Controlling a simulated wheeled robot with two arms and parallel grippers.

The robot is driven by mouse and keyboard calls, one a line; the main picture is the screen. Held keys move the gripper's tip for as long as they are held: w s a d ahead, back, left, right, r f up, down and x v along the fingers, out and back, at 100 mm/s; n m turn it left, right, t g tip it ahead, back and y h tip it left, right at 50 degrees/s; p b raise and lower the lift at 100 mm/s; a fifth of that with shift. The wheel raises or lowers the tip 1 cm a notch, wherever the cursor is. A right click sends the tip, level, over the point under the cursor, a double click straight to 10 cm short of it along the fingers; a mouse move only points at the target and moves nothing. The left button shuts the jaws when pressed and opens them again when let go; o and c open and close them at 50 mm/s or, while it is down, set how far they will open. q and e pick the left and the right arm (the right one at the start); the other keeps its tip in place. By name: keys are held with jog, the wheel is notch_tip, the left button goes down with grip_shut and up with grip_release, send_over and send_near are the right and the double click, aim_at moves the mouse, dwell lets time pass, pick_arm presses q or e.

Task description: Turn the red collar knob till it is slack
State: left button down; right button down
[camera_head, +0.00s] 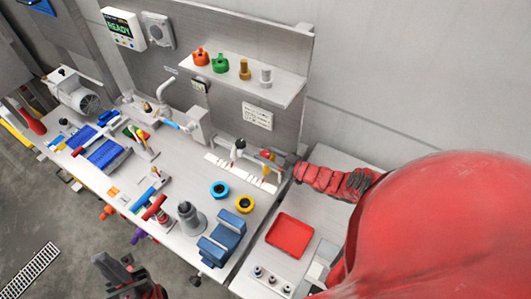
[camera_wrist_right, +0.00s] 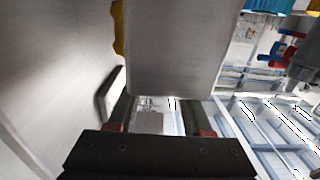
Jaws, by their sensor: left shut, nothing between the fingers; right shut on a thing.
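A small red piece, which may be the red collar knob (camera_head: 266,154), shows with yellow parts beside a white-marked strip at the bench's right end. My right gripper (camera_head: 288,163) is right beside it, at the end of a red arm from the right. In the right wrist view, my right gripper (camera_wrist_right: 157,120) is shut on a grey block-like part (camera_wrist_right: 170,50). This part fills much of that view, with a yellow edge (camera_wrist_right: 118,28) behind it. No red knob is clear there. My left gripper (camera_head: 122,275) is shut and empty, low in front of the bench.
A red tray (camera_head: 289,236) lies on the right-hand table. A shelf (camera_head: 285,93) with several coloured knobs hangs above. The screen (camera_head: 120,28) reads READY.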

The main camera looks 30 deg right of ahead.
jog(key=shift+m+t+h+p, duration=0.8)
jog(key=shift+m+h, duration=0.5)
jog(key=shift+h, duration=0.5)
jog(key=m+h, duration=0.2)
jog(key=h, duration=0.1)
jog(key=shift+s+t, duration=0.1)
jog(key=shift+t, duration=0.3)
jog(key=m+h, duration=0.2)
jog(key=h, duration=0.1)
jog(key=m+h, duration=0.2)
jog(key=h, duration=0.1)
jog(key=m+g+h, duration=0.1)
jog(key=h, duration=0.2)
jog(key=shift+a+m, duration=0.35)
jog(key=shift+m, duration=0.05)
jog(key=shift+d+r+m+g+h, duration=0.15)
jog(key=shift+m+g+h, duration=0.75)
jog(key=shift+m+h, duration=0.65)
jog(key=shift+h, duration=0.45)
jog(key=shift+c, duration=1.6)
grip_release()
jog(key=shift+n, duration=0.25)
